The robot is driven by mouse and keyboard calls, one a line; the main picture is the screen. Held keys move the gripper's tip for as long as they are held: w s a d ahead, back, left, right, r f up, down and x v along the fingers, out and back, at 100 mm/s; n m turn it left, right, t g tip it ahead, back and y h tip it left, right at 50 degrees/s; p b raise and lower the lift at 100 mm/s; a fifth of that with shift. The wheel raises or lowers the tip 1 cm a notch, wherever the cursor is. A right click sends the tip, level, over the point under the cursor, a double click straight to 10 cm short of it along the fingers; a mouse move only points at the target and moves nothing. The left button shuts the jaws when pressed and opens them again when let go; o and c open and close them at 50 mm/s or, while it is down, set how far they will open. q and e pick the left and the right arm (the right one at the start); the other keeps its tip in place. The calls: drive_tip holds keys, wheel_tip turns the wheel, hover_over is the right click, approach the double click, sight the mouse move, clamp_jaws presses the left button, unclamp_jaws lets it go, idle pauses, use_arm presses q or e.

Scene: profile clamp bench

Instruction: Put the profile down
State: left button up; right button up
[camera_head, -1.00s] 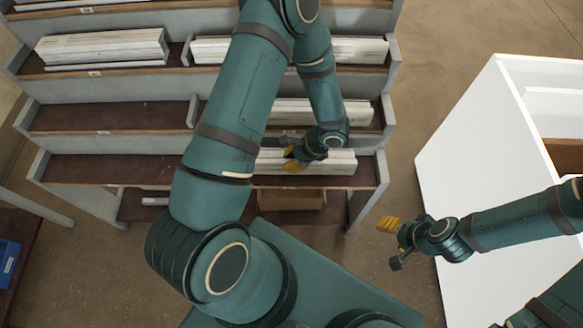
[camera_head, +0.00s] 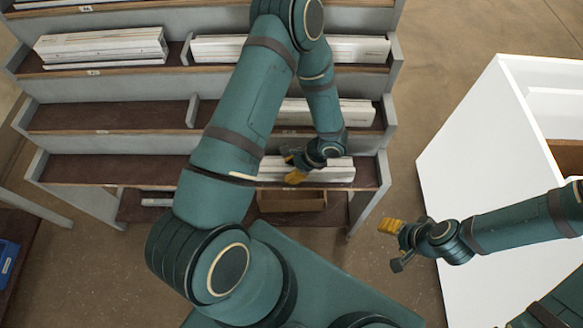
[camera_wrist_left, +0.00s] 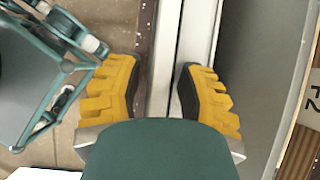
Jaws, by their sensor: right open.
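Long white profiles (camera_head: 335,170) lie on the right part of the lowest rack shelf. My left gripper (camera_head: 292,167) is over them, partly hidden by its own arm links. In the left wrist view, its yellow fingers (camera_wrist_left: 158,92) stand apart on either side of a pale strip of profile (camera_wrist_left: 165,50). A narrow gap shows beside the left finger, so the gripper looks open around the profile; its right finger overlaps the strip beside it. My right gripper (camera_head: 392,240) is open and empty, in front of the white cabinet, away from the rack.
The stepped rack (camera_head: 110,172) has more white profiles (camera_head: 100,45) on its upper shelves. A cardboard box (camera_head: 292,201) sits under the lowest shelf. The white cabinet (camera_head: 470,150) stands on the right. The left part of the lowest shelf is bare.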

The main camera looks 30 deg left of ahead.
use_arm(q)
drive_tip(key=shift+r, duration=0.1)
drive_tip(key=shift+w+d+r, duration=0.1)
drive_tip(key=shift+d+r, duration=0.05)
drive_tip(key=shift+r, duration=0.1)
drive_tip(key=p+v, duration=0.2)
drive_tip(key=v, duration=0.9)
drive_tip(key=s+d+f+n+t+h, duration=0.2)
drive_tip(key=s+d+n+t+h, duration=0.2)
drive_tip(key=s+d+n+h, duration=0.4)
drive_tip(key=n+h, duration=0.1)
drive_tip(key=n, duration=0.4)
drive_tip(key=shift+d+f+t+h, duration=0.25)
drive_tip(key=shift+f+t+h, duration=0.1)
drive_tip(key=shift+t+h, duration=0.05)
